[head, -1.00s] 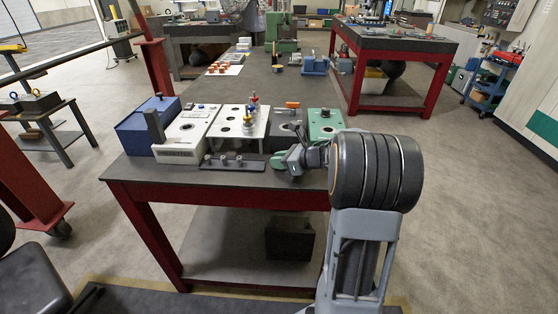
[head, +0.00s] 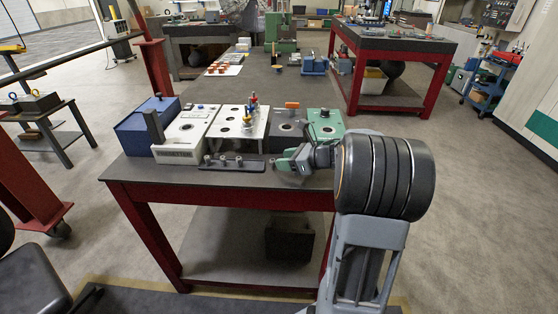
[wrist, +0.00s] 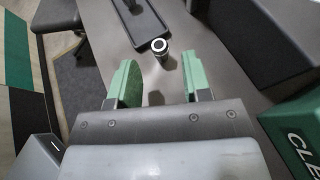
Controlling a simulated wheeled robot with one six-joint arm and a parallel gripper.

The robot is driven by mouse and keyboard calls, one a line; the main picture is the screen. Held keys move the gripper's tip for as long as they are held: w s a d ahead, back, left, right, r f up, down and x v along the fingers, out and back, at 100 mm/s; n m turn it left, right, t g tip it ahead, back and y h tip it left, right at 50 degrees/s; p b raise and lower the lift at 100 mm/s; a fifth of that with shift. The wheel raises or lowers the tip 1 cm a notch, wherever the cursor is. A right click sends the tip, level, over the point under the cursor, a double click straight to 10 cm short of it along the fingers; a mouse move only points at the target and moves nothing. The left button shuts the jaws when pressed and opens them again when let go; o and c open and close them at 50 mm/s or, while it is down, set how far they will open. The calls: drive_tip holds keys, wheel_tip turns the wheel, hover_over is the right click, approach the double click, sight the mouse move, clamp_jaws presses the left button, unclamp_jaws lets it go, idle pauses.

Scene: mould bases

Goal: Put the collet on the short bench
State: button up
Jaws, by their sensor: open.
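A small metal cylinder with a round bore in its top, which looks like the collet (wrist: 160,47), stands by the end of a dark tray in the wrist view. I cannot tell whether it touches the tray. My gripper (wrist: 160,82) is open, its green fingers apart and empty, with the cylinder beyond the tips and between their lines. In the head view my gripper (head: 282,163) is low over the front of the long bench (head: 190,178), right of the tray. A separate red-framed bench (head: 395,42) stands back right; the frames do not name the short bench.
The dark tray (head: 232,167) holds several small upright pegs. Behind it stand a blue box (head: 147,128), white blocks (head: 183,135), a grey block and a green block (head: 325,124). A small low table (head: 40,110) is at the left. Open floor lies to the right.

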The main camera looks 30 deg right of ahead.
drive_tip(key=v, duration=0.8)
drive_tip(key=shift+d, duration=0.15)
drive_tip(key=shift+r, duration=0.25)
drive_tip(key=w+a+r+m+t+h, duration=0.2)
drive_tip(key=w+r+m+t+h, duration=0.35)
drive_tip(key=m, duration=0.85)
drive_tip(key=s+a+f+m+g+h, duration=0.1)
drive_tip(key=s+a+f+m+g, duration=0.5)
drive_tip(key=m, duration=0.9)
drive_tip(key=s+a+f+m+g+h, duration=0.1)
drive_tip(key=s+a+f+m+g, duration=0.5)
drive_tip(key=s+a+m, duration=0.4)
drive_tip(key=s+m+g, duration=0.1)
drive_tip(key=s+m, duration=0.2)
drive_tip(key=m, duration=0.1)
drive_tip(key=shift+a+m, duration=0.15)
drive_tip(key=shift+m, duration=0.25)
drive_tip(key=shift+s+h, duration=0.1)
drive_tip(key=shift+h, duration=0.25)
